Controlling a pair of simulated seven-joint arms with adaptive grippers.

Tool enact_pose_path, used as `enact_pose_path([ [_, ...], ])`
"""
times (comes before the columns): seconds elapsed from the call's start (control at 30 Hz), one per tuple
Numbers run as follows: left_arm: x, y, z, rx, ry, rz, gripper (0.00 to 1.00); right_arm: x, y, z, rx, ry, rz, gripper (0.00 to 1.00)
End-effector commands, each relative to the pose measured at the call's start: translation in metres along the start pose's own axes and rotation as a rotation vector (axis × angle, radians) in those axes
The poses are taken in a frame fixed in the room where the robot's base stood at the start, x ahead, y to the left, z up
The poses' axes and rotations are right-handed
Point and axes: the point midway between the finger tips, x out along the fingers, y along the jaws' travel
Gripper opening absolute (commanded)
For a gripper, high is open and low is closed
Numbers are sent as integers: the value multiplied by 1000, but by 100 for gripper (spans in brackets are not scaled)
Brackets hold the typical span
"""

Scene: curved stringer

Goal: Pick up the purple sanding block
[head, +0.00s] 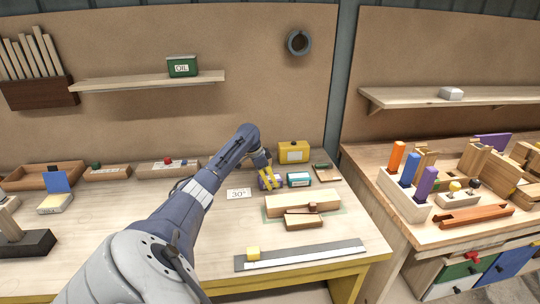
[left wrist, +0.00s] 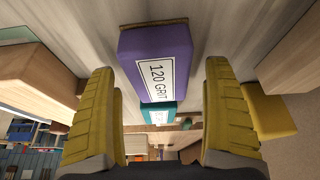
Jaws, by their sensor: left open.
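The purple sanding block (left wrist: 152,52) lies on the workbench with a white "120 GRIT" label. In the left wrist view it sits between and just beyond the two yellow fingers of my left gripper (left wrist: 163,115). The fingers are apart, with visible gaps on both sides of the block. In the head view the block (head: 277,181) shows only partly behind the yellow fingers of my left gripper (head: 267,179). My right gripper is not in view.
A teal block (head: 299,180) stands just right of the purple block. A yellow box (head: 293,152) is behind it. A "30°" card (head: 238,194) lies to the left, and wooden pieces (head: 302,205) lie in front. The bench's left middle is mostly clear.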

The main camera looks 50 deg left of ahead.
Motion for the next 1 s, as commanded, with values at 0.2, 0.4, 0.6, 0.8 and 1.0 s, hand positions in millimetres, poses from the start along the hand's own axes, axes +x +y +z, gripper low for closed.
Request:
enact_pose_path([
  [0.2, 0, 0, 0, 0, 0, 0, 84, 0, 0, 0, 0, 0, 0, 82],
  [0.4, 2, 0, 1, -1, 0, 0, 84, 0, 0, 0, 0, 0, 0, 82],
  [0.6, 4, 0, 2, -1, 0, 0, 84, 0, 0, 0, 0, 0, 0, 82],
  [0.8, 5, 0, 2, -1, 0, 0, 84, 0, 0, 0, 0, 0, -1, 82],
  [1.0, 4, 0, 2, 0, 0, 0, 72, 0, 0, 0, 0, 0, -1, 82],
])
